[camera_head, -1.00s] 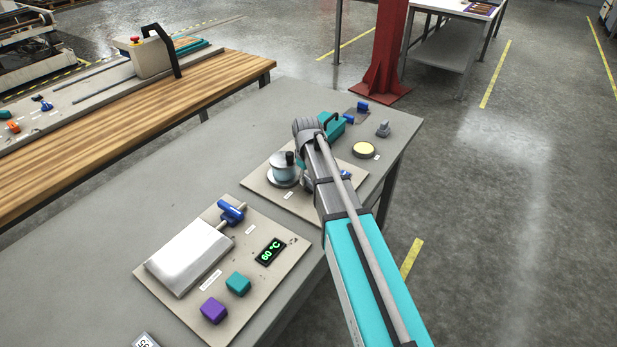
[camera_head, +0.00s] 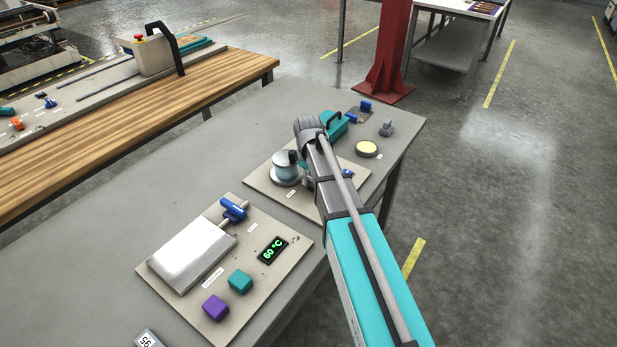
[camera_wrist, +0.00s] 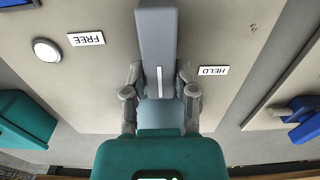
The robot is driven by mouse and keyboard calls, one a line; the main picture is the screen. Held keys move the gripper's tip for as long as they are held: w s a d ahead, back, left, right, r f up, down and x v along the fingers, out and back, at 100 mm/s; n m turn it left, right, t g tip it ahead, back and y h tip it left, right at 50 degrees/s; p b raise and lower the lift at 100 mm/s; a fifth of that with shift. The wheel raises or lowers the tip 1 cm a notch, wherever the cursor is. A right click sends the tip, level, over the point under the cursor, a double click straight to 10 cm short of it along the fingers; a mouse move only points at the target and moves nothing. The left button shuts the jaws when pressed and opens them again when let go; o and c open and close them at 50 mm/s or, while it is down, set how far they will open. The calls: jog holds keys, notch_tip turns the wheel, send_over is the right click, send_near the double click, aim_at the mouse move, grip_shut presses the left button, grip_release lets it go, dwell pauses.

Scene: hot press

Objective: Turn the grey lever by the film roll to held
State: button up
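The grey lever (camera_wrist: 157,35) is a long bar with a white line on it, in the upper middle of the wrist view. It points between the FREE label (camera_wrist: 86,39) on the left and the HELD label (camera_wrist: 213,71) on the right, both upside down. My gripper (camera_wrist: 159,82) has one finger against each side of the lever, with no clear gap showing, and looks shut on it. In the head view my arm hides the gripper and most of the lever. The film roll (camera_head: 285,172), a pale cylinder with a dark knob, stands left of my arm.
A board with a white press plate (camera_head: 193,256), a blue handle (camera_head: 234,209), and teal and purple buttons lies nearer. A teal box (camera_head: 337,126) and a yellow button (camera_head: 367,149) stand beyond the roll. A round white button (camera_wrist: 47,50) is left of the lever.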

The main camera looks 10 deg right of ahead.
jog(key=o, duration=0.4)
jog(key=shift+m, duration=0.4)
